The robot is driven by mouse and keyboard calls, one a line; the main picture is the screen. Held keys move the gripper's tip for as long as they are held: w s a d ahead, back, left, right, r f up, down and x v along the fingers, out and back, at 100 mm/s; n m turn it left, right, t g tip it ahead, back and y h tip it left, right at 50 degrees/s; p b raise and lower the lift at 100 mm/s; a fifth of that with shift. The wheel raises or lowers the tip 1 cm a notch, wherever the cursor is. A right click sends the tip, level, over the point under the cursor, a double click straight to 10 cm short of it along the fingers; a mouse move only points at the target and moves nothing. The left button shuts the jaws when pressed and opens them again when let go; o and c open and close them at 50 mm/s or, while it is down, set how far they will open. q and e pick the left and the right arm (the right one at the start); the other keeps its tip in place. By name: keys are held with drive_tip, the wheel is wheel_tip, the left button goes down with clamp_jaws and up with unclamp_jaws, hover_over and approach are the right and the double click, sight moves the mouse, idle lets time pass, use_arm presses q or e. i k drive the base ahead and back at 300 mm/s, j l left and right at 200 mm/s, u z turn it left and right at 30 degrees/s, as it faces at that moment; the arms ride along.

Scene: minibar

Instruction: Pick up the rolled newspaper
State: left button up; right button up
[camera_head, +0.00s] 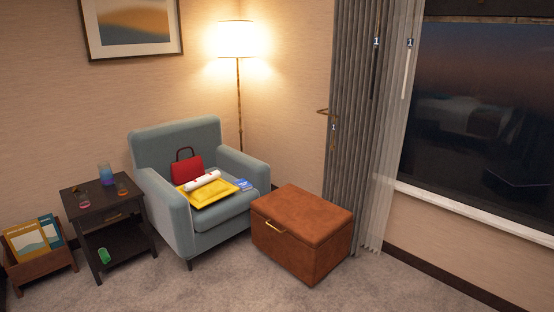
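A white roll that looks like the rolled newspaper (202,180) lies on the seat of a blue-grey armchair (180,137). It rests on or just behind a yellow flat item (212,194), in front of a red handbag (187,168). A small blue item (244,184) lies to its right near the chair's arm. Neither of my grippers shows in the head view.
A brown leather ottoman (300,255) stands right of the armchair, close to it. A dark side table (92,208) with glasses and a magazine rack (62,262) stand left. A lit floor lamp (238,38) is behind. Carpet (205,290) is clear in front.

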sight(199, 182)
drive_tip(key=i+l+u, duration=0.35)
drive_tip(key=i, duration=0.35)
drive_tip(key=i+l+u, duration=0.4)
drive_tip(key=i, duration=0.3)
drive_tip(key=i+l+u, duration=0.35)
drive_tip(key=i+l, duration=0.25)
drive_tip(key=l, duration=0.15)
drive_tip(key=i+l+z, duration=0.1)
drive_tip(key=i, duration=0.95)
drive_tip(key=i+z, duration=0.15)
drive_tip(key=z, duration=0.9)
